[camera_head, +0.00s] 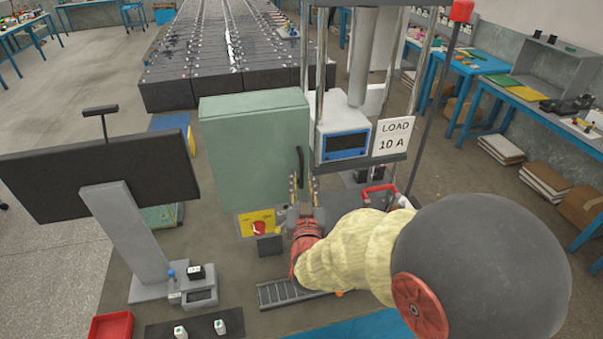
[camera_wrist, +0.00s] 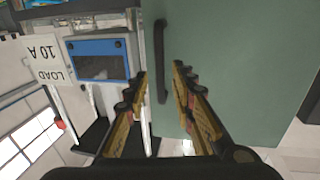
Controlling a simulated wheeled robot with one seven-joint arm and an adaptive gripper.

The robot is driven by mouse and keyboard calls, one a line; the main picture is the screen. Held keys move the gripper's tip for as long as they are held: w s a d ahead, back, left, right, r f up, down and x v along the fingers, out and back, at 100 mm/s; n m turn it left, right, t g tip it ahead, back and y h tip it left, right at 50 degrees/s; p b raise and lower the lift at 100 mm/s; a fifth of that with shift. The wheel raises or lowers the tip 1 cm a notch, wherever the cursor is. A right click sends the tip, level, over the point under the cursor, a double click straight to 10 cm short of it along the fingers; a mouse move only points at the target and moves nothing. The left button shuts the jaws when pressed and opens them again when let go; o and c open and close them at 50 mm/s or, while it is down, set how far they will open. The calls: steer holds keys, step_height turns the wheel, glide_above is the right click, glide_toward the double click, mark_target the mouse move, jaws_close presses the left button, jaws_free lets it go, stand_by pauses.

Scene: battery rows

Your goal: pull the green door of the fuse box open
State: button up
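The fuse box is a tall cabinet with a green door (camera_head: 245,150), and the door looks shut. Its black upright bar handle (camera_head: 300,163) is near the door's right edge. My gripper (camera_head: 303,182) is in front of the handle's lower part with its fingers pointing up. In the wrist view, which is upside down, the green door (camera_wrist: 235,75) fills the right half. The handle (camera_wrist: 160,45) lies between the two spread yellow-and-black fingers of my gripper (camera_wrist: 159,72), with a gap on both sides. Whether the fingertips reach around it in depth is unclear.
A load unit (camera_head: 344,143) with a blue-framed screen and a "LOAD 10 A" sign (camera_head: 394,136) stand right of the box. A yellow plate with a red knob (camera_head: 258,226) is below the door. A dark monitor (camera_head: 100,178) on a grey stand is at left.

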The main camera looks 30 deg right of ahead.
mark_target(302, 174)
steer(key=shift+x, duration=2.2)
jaws_close()
